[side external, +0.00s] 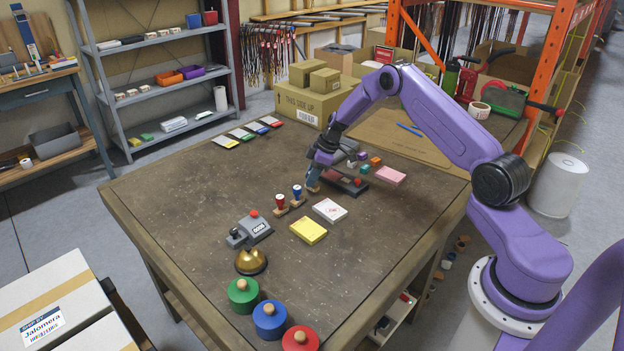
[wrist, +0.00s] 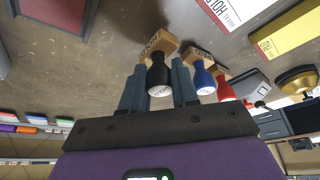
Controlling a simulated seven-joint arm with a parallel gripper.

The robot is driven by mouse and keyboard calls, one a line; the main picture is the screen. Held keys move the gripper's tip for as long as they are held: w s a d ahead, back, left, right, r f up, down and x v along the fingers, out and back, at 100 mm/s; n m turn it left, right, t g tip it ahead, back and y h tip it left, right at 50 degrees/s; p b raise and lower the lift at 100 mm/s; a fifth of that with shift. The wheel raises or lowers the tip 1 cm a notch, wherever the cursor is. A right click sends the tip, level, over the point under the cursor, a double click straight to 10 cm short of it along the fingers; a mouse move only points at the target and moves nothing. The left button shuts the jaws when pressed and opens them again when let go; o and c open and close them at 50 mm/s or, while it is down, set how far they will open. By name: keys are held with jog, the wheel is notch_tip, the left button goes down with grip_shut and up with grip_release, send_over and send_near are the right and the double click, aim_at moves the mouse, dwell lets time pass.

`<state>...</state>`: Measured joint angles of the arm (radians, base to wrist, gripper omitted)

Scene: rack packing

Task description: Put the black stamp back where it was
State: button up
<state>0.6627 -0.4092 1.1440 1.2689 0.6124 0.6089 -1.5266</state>
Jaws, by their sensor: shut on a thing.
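The black stamp (wrist: 158,78), with a dark handle and a wooden base, is between the fingers of my gripper (wrist: 158,88) in the wrist view. My gripper (side external: 314,181) is shut on its handle. In the side view the fingers hide most of the stamp; its wooden base shows just below them. The blue stamp (side external: 297,192) and the red stamp (side external: 280,202) stand upright in a row to the left of my gripper. They also show right of the fingers in the wrist view. I cannot tell whether the black stamp's base touches the table.
A white box (side external: 329,210) and a yellow box (side external: 309,230) lie in front of the stamps. A grey numbering device (side external: 250,230) and brass bell (side external: 251,262) stand to the left.

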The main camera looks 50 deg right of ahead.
jog(key=shift+f, duration=0.65)
jog(key=shift+f, duration=0.15)
jog(key=o, duration=0.9)
jog(key=shift+c, duration=0.2)
